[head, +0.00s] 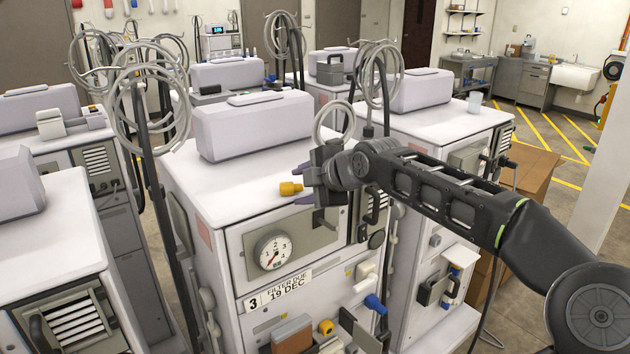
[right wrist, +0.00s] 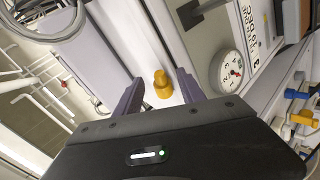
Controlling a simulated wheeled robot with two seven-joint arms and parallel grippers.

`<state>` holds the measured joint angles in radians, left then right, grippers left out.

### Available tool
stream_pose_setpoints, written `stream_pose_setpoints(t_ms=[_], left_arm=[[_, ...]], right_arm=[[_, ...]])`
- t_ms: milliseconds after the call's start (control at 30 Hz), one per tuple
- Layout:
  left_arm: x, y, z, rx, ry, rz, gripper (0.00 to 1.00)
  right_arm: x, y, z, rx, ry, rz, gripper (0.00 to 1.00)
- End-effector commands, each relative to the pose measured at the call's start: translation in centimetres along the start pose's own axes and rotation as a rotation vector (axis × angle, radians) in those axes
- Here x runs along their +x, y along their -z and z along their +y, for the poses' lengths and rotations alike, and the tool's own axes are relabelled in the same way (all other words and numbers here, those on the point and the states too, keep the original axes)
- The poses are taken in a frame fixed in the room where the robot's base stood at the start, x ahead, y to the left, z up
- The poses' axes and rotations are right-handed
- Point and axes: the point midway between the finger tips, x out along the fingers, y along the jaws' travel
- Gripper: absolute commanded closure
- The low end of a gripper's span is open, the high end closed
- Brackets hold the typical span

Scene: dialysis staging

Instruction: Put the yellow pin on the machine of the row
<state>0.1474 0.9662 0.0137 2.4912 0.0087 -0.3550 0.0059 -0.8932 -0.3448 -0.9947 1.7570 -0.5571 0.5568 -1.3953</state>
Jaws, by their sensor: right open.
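The yellow pin (head: 290,188) lies on the white top of the machine (head: 215,200) labelled "3 FILTER DUE 19 DEC", near its front edge. It also shows in the right wrist view (right wrist: 161,82), between the two purple fingertips. My right gripper (head: 306,184) is open, with its fingers around the pin or just short of it; contact cannot be made out. The machine's gauge (right wrist: 229,70) shows in the right wrist view, beside the fingers. My left gripper is not in view.
More white machines stand close on both sides and behind, with coiled hoses (head: 150,95) on poles. A grey box (head: 252,125) sits on the machine's top behind the pin. A cardboard box (head: 530,172) stands at right. Yellow-striped floor is clear farther right.

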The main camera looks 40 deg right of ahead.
Motion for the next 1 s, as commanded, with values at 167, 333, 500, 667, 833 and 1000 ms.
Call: stream_pose_setpoints(t_ms=[167, 333, 500, 667, 833, 1000], left_arm=[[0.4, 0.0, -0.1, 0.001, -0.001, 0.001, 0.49], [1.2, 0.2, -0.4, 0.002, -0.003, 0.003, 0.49], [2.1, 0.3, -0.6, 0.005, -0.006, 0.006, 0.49], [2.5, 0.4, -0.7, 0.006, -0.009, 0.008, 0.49], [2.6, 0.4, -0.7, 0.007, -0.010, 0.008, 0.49], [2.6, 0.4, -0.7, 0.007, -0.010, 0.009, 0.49]], right_arm=[[-1.4, -0.2, -0.1, 0.004, -0.002, 0.000, 0.53], [-4.2, -0.3, -0.1, 0.004, -0.004, 0.000, 0.53], [-7.9, -0.2, -0.1, 0.003, -0.005, 0.000, 0.53], [-10.7, -0.1, -0.1, 0.001, -0.003, 0.000, 0.53], [-12.0, 0.0, 0.0, 0.000, -0.001, 0.000, 0.53], [-12.1, 0.0, 0.1, 0.000, 0.000, 0.001, 0.53]])
